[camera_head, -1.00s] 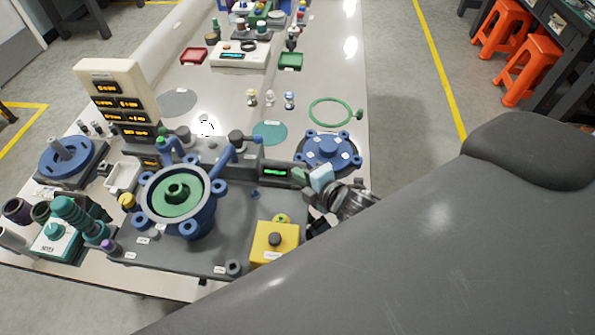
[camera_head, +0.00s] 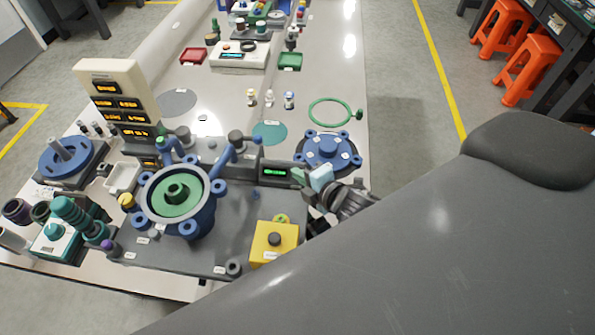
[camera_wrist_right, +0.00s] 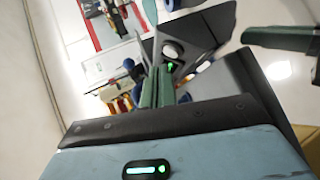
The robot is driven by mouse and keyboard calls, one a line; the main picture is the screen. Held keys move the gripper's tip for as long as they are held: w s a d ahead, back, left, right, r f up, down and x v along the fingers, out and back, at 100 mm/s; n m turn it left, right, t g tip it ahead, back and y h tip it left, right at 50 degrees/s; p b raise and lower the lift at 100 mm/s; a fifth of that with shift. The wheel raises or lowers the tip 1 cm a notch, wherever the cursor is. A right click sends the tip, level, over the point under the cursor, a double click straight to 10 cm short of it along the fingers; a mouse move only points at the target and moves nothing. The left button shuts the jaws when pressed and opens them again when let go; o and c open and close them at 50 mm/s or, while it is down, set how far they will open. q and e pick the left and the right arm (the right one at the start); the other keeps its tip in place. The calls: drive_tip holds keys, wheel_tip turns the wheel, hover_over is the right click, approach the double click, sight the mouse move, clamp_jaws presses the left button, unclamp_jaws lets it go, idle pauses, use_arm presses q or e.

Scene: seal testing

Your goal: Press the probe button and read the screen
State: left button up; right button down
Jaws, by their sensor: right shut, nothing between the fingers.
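A dark box with a small green-lit screen (camera_head: 275,172) stands at the right rear of the grey test base; its text is too small to read. My right gripper (camera_head: 299,175) is just right of this screen, its pale blue body and green fingers showing. In the right wrist view its green fingers (camera_wrist_right: 157,88) are shut together and empty, pointing toward a dark box with a pale round knob (camera_wrist_right: 172,50) and a green light (camera_wrist_right: 170,67). I cannot tell whether the fingertips touch anything. I cannot identify the probe button for certain. My left gripper is not in view.
A blue housing with a green centre (camera_head: 178,193) fills the middle of the base. A yellow box with a black button (camera_head: 275,240) is at its front right. A cream panel with amber readouts (camera_head: 118,90) stands at the left rear. A blue flange (camera_head: 328,150) lies behind my gripper.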

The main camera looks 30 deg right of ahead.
drive_tip(key=shift+f, duration=0.1)
idle(0.7)
drive_tip(key=shift+w+d+f, duration=0.15)
drive_tip(key=shift+w+f, duration=0.05)
drive_tip(key=shift+w, duration=0.05)
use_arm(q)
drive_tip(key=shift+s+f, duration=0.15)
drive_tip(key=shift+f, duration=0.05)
use_arm(e)
drive_tip(key=shift+w+d+f, duration=0.15)
drive_tip(key=shift+d+f, duration=0.05)
drive_tip(key=shift+f, duration=0.1)
idle(0.9)
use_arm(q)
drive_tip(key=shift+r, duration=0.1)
use_arm(e)
drive_tip(key=shift+r, duration=0.1)
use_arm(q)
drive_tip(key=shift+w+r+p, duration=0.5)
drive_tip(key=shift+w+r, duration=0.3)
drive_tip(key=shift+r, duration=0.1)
use_arm(e)
drive_tip(key=shift+s+a+r, duration=0.35)
drive_tip(key=shift+s+r, duration=0.05)
drive_tip(key=shift+r, duration=0.15)
